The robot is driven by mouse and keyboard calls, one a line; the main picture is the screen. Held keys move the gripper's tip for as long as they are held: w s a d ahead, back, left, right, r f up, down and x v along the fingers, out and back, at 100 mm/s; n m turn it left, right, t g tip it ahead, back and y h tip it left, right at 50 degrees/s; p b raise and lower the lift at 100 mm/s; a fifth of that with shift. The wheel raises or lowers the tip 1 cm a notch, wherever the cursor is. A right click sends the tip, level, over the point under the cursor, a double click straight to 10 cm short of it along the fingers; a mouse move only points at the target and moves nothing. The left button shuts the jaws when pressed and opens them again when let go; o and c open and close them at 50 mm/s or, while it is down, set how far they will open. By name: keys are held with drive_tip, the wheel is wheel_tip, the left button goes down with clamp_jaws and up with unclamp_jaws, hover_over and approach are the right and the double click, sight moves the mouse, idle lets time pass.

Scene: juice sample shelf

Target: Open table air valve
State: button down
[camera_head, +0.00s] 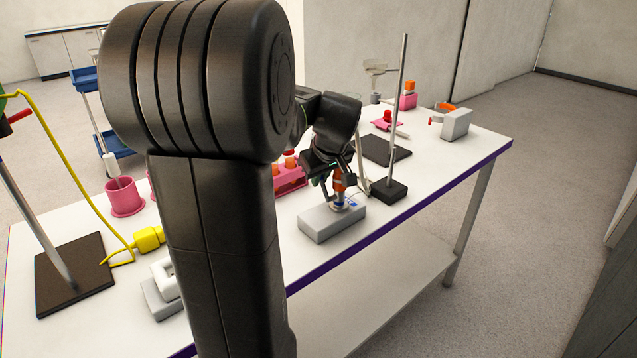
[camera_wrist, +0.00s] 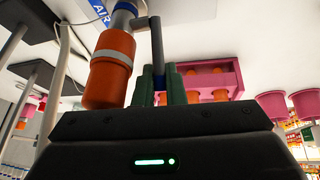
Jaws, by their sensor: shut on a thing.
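The air valve (camera_head: 340,181) is an orange cylinder on a light metal fitting. It stands on a grey block (camera_head: 330,224) near the table's front edge. In the wrist view its orange body (camera_wrist: 109,68) is at the left, beside a blue label reading "AIR" (camera_wrist: 101,10). A dark grey-blue lever (camera_wrist: 156,42) sticks out from the fitting towards my gripper. My gripper (camera_wrist: 160,82) has its green fingers shut on the lever's end. In the head view my gripper (camera_head: 331,184) is around the valve from above, and the lever is hidden there.
A black stand with a tall rod (camera_head: 388,190) is close to the right of the block. A pink rack with orange-capped items (camera_head: 290,177) is behind it. Another grey block with a red part (camera_head: 456,124) is at the far right. My arm hides the table's middle left.

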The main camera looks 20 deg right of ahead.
drive_tip(key=shift+s, duration=0.1)
idle(0.4)
drive_tip(key=c, duration=1.5)
unclamp_jaws()
drive_tip(key=shift+r, duration=0.1)
